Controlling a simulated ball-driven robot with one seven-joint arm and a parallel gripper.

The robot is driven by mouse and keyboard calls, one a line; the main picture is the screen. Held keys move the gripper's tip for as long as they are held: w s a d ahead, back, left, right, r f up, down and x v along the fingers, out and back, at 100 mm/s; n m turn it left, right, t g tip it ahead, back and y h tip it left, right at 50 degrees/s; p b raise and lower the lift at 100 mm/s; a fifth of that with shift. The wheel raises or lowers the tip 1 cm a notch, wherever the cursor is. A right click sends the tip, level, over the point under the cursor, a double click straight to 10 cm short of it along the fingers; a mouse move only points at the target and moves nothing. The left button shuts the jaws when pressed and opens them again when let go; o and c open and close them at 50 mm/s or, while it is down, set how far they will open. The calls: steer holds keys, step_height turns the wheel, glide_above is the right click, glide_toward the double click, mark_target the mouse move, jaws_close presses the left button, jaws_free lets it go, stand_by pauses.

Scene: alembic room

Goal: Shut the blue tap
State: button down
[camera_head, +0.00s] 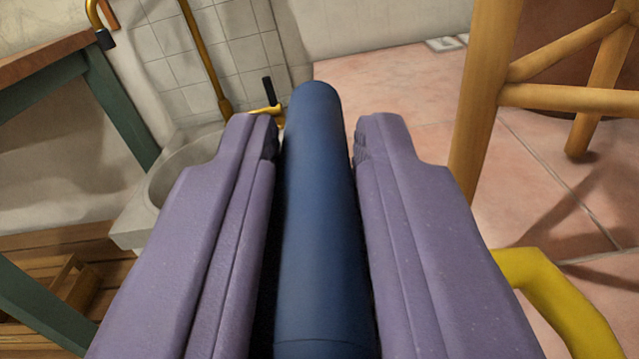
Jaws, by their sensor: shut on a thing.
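A long dark blue rounded bar (316,215), which looks like the handle of the blue tap, runs up the middle of the view between the two purple fingers of my gripper (318,145). My gripper is shut on it, with its round far end sticking out a little past the fingertips. The body of the tap and the near end of the handle's mounting are hidden, so I cannot tell how far it is turned.
A pale basin (175,165) stands behind the left finger, with a brass pipe (205,60) and a small brass tap with a black handle (268,95). A green-legged wooden table (45,55) is at left. A wooden stand (485,95) and a yellow tube (560,300) are at right.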

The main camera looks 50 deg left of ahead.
steer(key=shift+r, duration=0.1)
stand_by(0.4)
steer(key=c, duration=1)
jaws_free()
steer(key=shift+w+a, duration=0.1)
steer(key=shift+c, duration=0.2)
steer(key=p+v, duration=0.2)
steer(key=v, duration=0.6)
